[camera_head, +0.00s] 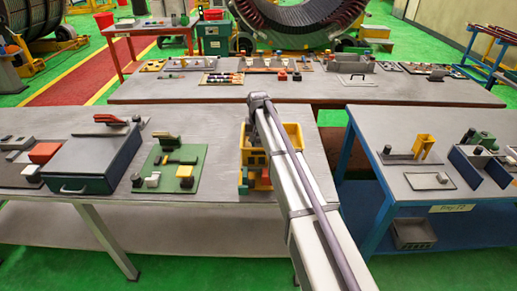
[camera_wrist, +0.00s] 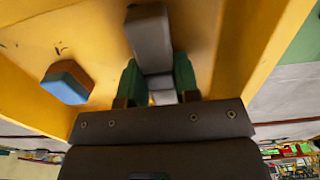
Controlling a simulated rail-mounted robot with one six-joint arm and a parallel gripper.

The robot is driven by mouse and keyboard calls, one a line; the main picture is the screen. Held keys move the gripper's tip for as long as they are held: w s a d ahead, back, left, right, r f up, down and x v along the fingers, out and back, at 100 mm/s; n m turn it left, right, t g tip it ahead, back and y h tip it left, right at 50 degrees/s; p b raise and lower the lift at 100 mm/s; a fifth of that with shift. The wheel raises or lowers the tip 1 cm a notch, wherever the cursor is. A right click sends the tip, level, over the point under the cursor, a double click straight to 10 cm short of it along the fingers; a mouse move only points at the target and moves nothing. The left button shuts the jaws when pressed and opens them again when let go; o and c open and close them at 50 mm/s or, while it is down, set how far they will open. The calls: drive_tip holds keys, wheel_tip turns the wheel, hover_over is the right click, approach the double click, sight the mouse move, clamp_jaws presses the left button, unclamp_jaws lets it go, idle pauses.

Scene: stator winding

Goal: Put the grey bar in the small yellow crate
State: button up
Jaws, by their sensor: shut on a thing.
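The grey bar (camera_wrist: 150,38) is between the green fingers of my gripper (camera_wrist: 158,76), which is shut on it. In the wrist view the bar and fingers are over the inside of the small yellow crate (camera_wrist: 95,45), between its walls. I cannot tell whether the bar touches the crate's floor. In the head view the yellow crate (camera_head: 294,131) stands near the right end of the left front table; my arm hides its middle, and my gripper and the bar are hidden there. A blue and orange block (camera_wrist: 67,82) lies in the crate, apart from the bar.
A green board with parts (camera_head: 176,160) and a large grey-green box (camera_head: 97,158) stand left of the crate. The right table (camera_head: 420,122) holds a yellow part (camera_head: 423,146) and a tray. Bare tabletop lies between the green board and the crate.

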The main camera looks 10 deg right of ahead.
sight(258, 140)
drive_tip(key=shift+r, duration=0.2)
clamp_jaws()
drive_tip(key=shift+f, duration=0.2)
drive_tip(key=o, duration=1)
unclamp_jaws()
wheel_tip(258, 140, up, 13)
drive_tip(key=p, duration=1.3)
drive_tip(key=s+d+n, duration=0.1)
drive_tip(key=s+n, duration=0.1)
drive_tip(key=s, duration=3.3)
drive_tip(key=shift+d+f+b, duration=0.3)
drive_tip(key=shift+f+b, duration=0.05)
